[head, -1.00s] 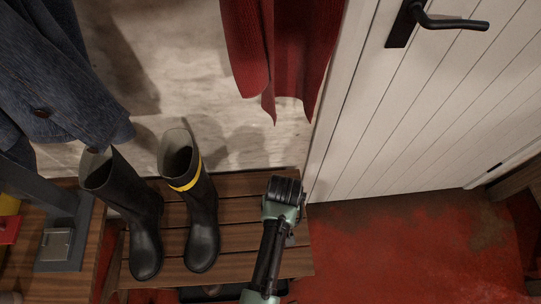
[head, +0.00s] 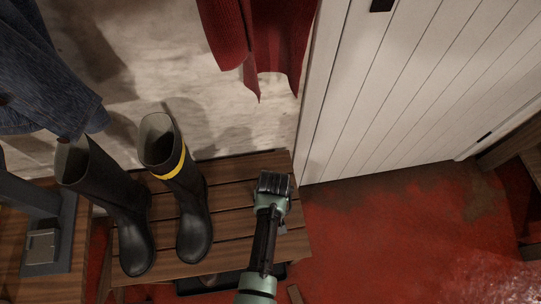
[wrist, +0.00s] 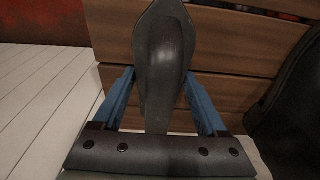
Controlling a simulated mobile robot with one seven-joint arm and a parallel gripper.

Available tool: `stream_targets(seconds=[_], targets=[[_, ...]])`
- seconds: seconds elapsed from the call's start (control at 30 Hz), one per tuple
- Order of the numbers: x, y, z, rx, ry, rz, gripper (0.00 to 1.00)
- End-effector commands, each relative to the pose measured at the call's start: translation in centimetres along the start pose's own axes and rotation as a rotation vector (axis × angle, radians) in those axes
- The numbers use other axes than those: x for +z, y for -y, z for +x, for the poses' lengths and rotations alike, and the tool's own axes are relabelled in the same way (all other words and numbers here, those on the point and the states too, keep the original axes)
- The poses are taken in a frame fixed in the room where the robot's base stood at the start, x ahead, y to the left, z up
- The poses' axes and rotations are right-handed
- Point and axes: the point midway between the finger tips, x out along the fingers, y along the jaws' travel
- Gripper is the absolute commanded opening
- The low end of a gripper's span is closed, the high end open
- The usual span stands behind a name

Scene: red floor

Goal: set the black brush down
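The black brush (wrist: 164,60) is dark grey-black with a rounded, tapering end. It shows in the wrist view between the two blue fingers of my gripper (wrist: 158,80), which appear to press on its sides. The slatted wooden bench (head: 235,222) lies behind the brush in the wrist view (wrist: 230,100). I cannot tell whether the brush touches the slats. In the head view my arm reaches over the right part of the bench, and the fingers and brush are hidden there.
Black boots, one plain (head: 118,205) and one with a yellow band (head: 190,215), stand on the bench left of my arm. A red garment (head: 262,40) hangs above. A white panelled door (head: 400,100) is at the right. Open red floor (head: 390,240) lies beside the bench.

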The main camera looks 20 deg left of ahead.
Motion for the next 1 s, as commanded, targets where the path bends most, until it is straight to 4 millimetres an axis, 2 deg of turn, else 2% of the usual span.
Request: stream_targets(seconds=[0.03,0.1,0.13,0.37,0.47,0.57,0.8,1.0], targets=[[0.0,0.0,0.0,0.000,0.000,0.000,0.86],[0.0,0.0,0.0,0.000,0.000,0.000,0.99],[0.0,0.0,-0.1,0.000,0.000,0.000,1.00],[0.0,0.0,-0.2,0.000,0.000,0.000,1.00],[-0.1,0.0,-0.9,0.000,-0.001,0.001,1.00],[-0.1,0.0,-2.5,0.001,-0.002,0.001,1.00],[-0.1,0.0,-7.8,0.001,-0.002,0.002,1.00],[-0.1,0.0,-11.1,0.001,-0.002,0.001,1.00]])
